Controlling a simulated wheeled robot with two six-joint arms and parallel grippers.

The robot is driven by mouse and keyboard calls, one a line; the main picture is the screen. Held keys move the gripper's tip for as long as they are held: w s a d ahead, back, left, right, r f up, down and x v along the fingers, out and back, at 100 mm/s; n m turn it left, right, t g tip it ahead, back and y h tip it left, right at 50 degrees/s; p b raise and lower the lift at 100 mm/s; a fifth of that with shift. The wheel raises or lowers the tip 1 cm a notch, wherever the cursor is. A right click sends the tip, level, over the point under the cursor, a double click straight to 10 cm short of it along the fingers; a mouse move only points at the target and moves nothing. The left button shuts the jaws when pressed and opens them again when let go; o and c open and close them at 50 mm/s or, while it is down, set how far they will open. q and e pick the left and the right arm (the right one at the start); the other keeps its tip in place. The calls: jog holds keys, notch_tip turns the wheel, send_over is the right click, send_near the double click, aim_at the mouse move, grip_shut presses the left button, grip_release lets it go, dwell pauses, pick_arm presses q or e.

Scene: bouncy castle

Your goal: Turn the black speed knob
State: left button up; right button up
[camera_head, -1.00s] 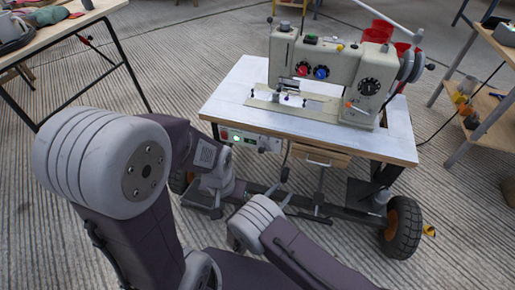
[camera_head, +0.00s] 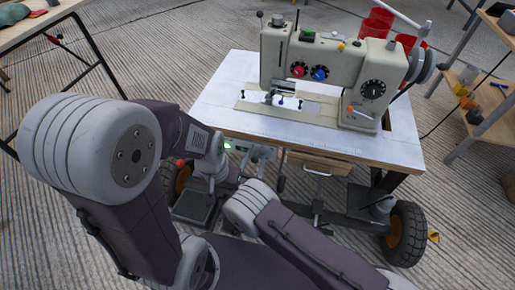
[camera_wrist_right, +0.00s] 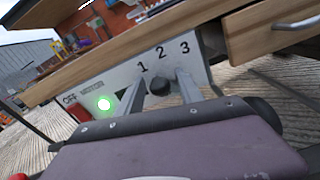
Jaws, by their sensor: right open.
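The black speed knob (camera_wrist_right: 160,86) sits on the white control panel (camera_wrist_right: 205,69) below the numbers 1, 2, 3 in the right wrist view. My right gripper (camera_wrist_right: 160,78) is open, with one finger on each side of the knob. I cannot tell whether either finger touches it. A lit green light (camera_wrist_right: 104,103) is left of the knob, by an OFF label; the light also shows in the head view (camera_head: 228,146). In the head view my arms partly cover the panel under the table edge. My left gripper is low there, its fingers not clear.
The sewing machine (camera_head: 330,75) stands on the white table (camera_head: 215,105). A wooden drawer (camera_head: 318,162) is right of the panel. The table has a metal base and a wheel (camera_head: 405,233). A shelf (camera_head: 475,120) stands at the right, another table at the left.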

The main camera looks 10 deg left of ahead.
jog(key=shift+w, duration=0.25)
jog(key=shift+s, duration=0.1)
jog(key=shift+c, duration=0.3)
grip_shut()
jog(key=shift+r, duration=0.15)
jog(key=shift+d+r+m+p, duration=0.1)
jog(key=shift+d+m+p, duration=0.15)
jog(key=shift+m+p, duration=0.7)
jog(key=shift+d+m+p, duration=0.2)
jog(key=shift+m+p, duration=0.1)
jog(key=shift+m, duration=0.65)
jog(key=shift+d+m+p, duration=0.2)
jog(key=shift+m+p, duration=0.1)
jog(key=shift+m, duration=0.6)
